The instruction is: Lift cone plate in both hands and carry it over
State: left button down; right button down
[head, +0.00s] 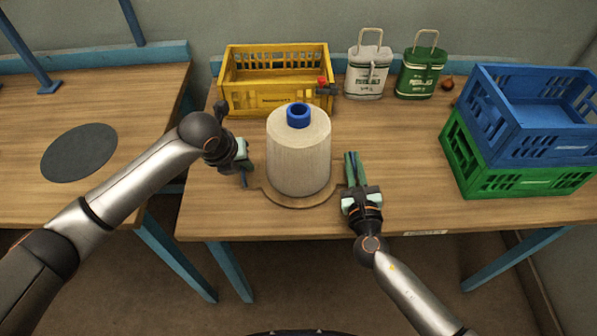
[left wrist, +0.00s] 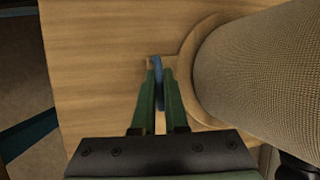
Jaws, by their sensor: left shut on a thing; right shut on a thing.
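The cone plate (head: 300,203) is a round wooden plate at the front middle of the right table. A large cream yarn cone (head: 298,155) with a blue top stands upright on it and hides most of it. My left gripper (head: 245,180) is at the plate's left edge. In the left wrist view its green fingers (left wrist: 159,95) are shut on a narrow blue piece beside the plate's rim (left wrist: 188,62). I cannot tell whether the plate touches the table.
A dark round mat (head: 79,153) lies on the left table (head: 90,90), across a gap. A yellow crate (head: 275,97), white sack (head: 368,72) and green sack (head: 419,73) stand behind. Blue (head: 535,125) and green (head: 520,178) crates are stacked right.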

pick_arm(q)
jog(key=shift+w+r, duration=0.15)
jog(key=shift+r, duration=0.05)
pick_arm(e)
jog(key=shift+w+d+r, duration=0.1)
jog(key=shift+d+r, duration=0.05)
jog(key=shift+r, duration=0.05)
